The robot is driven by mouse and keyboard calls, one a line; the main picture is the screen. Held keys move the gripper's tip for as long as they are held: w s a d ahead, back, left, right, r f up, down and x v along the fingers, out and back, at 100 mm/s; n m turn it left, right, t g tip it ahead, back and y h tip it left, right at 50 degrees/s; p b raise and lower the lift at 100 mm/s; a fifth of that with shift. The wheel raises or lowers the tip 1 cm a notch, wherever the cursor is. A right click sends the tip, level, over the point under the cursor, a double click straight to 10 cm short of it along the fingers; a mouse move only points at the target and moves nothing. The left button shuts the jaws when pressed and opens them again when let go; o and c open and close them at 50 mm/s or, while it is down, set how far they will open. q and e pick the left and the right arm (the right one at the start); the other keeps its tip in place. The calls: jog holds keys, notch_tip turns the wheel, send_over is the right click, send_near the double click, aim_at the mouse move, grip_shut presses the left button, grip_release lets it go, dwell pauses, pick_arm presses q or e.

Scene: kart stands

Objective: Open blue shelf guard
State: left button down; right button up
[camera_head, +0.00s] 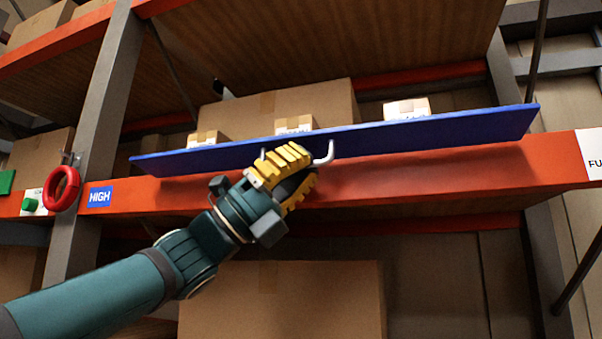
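The blue shelf guard (430,134) is a long flat panel along the front of the orange shelf beam, standing in front of the boxes on that shelf. A light grey handle (325,155) sticks out near its middle. My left gripper (286,165), with yellow ribbed fingers, is at the handle and covers part of it. I cannot tell whether the fingers are closed around the handle or only beside it. My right gripper is not in view.
Small boxes (294,124) and a large carton (335,100) sit behind the guard. A large carton (330,300) stands below the beam.

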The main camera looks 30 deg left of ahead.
pick_arm(q)
jog(key=shift+s+r+n+t+y, duration=0.1)
jog(key=shift+r+n+t+y, duration=0.15)
jog(key=shift+n+t+y, duration=0.45)
jog(key=shift+g, duration=0.3)
jog(key=c, duration=1.1)
grip_release()
jog(key=shift+o, duration=0.2)
jog(key=v, duration=1.2)
jog(key=shift+d+f, duration=0.1)
jog(key=shift+f, duration=0.05)
